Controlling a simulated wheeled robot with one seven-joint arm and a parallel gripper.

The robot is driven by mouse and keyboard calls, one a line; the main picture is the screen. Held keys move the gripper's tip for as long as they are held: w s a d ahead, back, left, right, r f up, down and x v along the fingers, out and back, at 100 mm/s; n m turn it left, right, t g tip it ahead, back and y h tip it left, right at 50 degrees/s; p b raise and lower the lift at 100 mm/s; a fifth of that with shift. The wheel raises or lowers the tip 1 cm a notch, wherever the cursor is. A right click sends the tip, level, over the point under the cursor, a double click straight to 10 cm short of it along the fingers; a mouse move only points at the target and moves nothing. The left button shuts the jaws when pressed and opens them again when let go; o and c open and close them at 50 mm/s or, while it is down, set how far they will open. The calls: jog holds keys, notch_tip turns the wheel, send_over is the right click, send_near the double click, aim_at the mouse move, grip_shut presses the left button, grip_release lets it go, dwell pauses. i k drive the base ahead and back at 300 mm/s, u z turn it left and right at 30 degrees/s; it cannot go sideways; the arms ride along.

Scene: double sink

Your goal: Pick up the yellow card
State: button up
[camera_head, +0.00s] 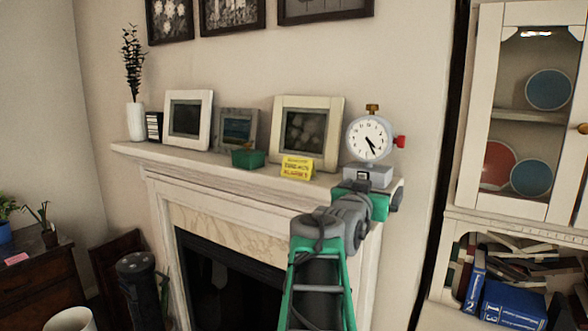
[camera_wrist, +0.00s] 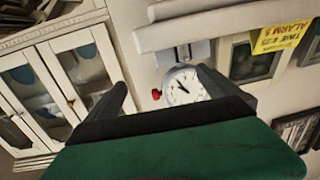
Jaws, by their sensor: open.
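The yellow card (camera_head: 297,168) with dark lettering stands at the front edge of the mantel, in front of the large cream picture frame. It also shows in the wrist view (camera_wrist: 280,38) at the upper right, outside the span of my fingers. My gripper (camera_wrist: 163,82) is open, with its two dark fingers apart and nothing between them. In the head view my arm reaches up to the mantel's right end, and my gripper is to the right of the card, in front of the clock's base. My fingertips are hard to make out there.
A white dial clock (camera_head: 369,139) with a red knob stands on a grey base right of the card. A small green box (camera_head: 248,158) stands to its left. Picture frames (camera_head: 187,120) line the mantel (camera_head: 215,168). A glass-door cabinet (camera_head: 520,110) is at right.

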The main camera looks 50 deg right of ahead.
aim_at(300, 168)
jog(key=i, duration=0.85)
jog(key=u, duration=0.05)
